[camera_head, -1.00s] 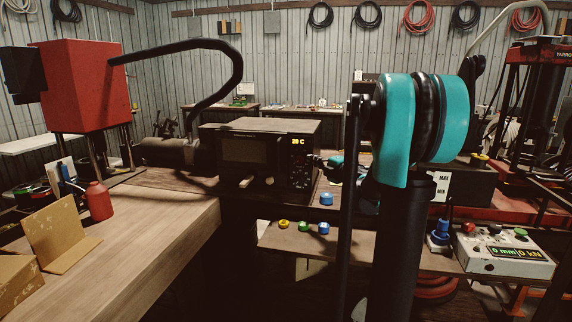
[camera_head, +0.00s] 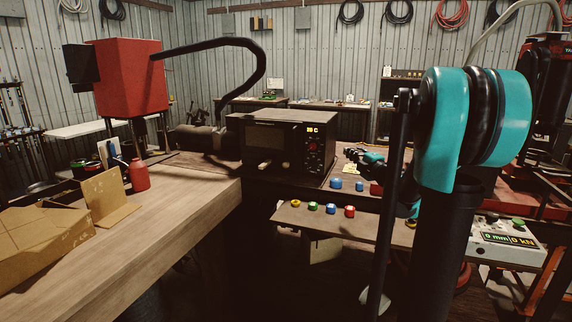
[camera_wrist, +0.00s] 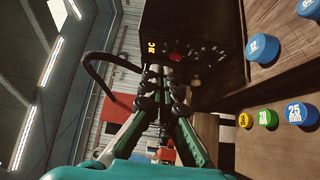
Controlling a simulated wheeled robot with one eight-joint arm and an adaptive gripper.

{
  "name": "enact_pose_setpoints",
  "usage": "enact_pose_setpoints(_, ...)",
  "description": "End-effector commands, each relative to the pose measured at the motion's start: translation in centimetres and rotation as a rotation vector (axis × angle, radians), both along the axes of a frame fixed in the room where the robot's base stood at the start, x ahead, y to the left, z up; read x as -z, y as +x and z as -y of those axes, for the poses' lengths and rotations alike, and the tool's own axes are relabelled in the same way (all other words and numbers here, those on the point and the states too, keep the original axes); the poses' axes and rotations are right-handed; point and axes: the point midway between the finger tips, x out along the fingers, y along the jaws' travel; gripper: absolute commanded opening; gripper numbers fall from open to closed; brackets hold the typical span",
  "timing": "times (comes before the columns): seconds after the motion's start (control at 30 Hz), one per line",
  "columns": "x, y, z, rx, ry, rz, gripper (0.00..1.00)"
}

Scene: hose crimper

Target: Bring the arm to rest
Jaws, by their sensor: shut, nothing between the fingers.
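My arm's teal joint (camera_head: 440,130) and dark links rise on the right of the head view. My gripper (camera_head: 348,152) extends beyond the arm, just right of the dark oven-like box (camera_head: 290,148), and is partly hidden by a dark link. In the wrist view my gripper (camera_wrist: 161,76) shows green-sided fingers drawn together at their tips, with nothing held. The box (camera_wrist: 190,45) is beyond the tips there, with its yellow display and knobs facing me. I cannot tell the exact gap between the tips and the box.
A wooden bench (camera_head: 165,225) on the left holds a cardboard box (camera_head: 45,235), a red bottle (camera_head: 139,175) and a red machine (camera_head: 130,78) with a black hose. Coloured caps line a low shelf (camera_head: 345,228). A control box (camera_head: 505,240) stands at right. The dark floor between is clear.

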Motion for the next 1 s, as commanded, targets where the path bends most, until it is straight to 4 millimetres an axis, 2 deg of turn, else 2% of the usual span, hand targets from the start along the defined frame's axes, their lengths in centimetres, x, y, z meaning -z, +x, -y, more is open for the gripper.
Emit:
enact_pose_setpoints(0.17,-0.9,-0.7,1.0,0.091,0.089,0.011,0.0)
enact_pose_setpoints(0.33,-1.3,-2.0,2.8,0.219,0.215,0.006,0.0)
enact_pose_setpoints(0.47,-0.6,-3.7,4.7,0.347,0.35,-0.021,0.0)
enact_pose_setpoints(0.53,0.5,-5.3,5.8,0.435,0.446,-0.055,0.0)
enact_pose_setpoints(0.67,5.0,-9.5,7.7,0.627,0.658,-0.179,0.0)
enact_pose_setpoints(0.77,10.0,-13.7,8.0,0.764,0.813,-0.322,0.0)
enact_pose_setpoints(0.8,12.2,-15.5,7.8,0.815,0.867,-0.389,0.0)
enact_pose_setpoints(0.87,15.3,-18.2,7.0,0.88,0.938,-0.49,0.0)
enact_pose_setpoints(1.0,21.8,-24.7,4.1,0.999,1.064,-0.741,0.0)
